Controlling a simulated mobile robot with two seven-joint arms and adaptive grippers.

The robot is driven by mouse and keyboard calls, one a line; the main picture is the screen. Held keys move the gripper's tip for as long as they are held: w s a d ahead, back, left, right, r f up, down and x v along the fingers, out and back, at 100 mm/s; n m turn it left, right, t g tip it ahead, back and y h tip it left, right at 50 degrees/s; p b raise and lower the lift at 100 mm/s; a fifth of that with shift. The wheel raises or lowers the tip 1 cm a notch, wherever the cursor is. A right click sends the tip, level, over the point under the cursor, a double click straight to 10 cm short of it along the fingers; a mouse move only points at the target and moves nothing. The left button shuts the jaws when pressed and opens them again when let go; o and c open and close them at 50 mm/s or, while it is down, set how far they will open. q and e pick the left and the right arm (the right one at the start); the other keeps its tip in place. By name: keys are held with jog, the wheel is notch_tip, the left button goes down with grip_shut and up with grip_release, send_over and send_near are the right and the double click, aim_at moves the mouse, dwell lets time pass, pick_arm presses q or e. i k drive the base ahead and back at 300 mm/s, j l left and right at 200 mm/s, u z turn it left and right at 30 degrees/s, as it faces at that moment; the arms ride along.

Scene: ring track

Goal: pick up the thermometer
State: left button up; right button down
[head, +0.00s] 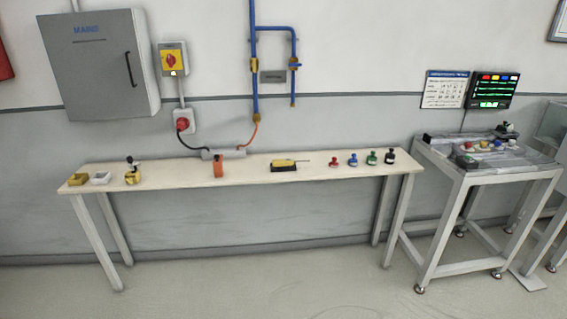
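A yellow handheld device with a thin metal probe pointing right (284,162), which looks like the thermometer, lies on a dark block or stand (284,168).
An orange item (218,167) stands left of it; red (334,162), blue (353,160), green (371,158) and black (390,157) knobbed pieces stand right. A grey metal table (470,178) stands at the right. The floor in front is clear.

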aim_at(287, 162)
jog(key=i+l+u, duration=0.1)
jog(key=i+l, duration=0.2)
jog(key=i, duration=0.2)
jog(key=i+l+u, duration=0.15)
jog(key=i+l, duration=0.2)
jog(key=i, duration=0.15)
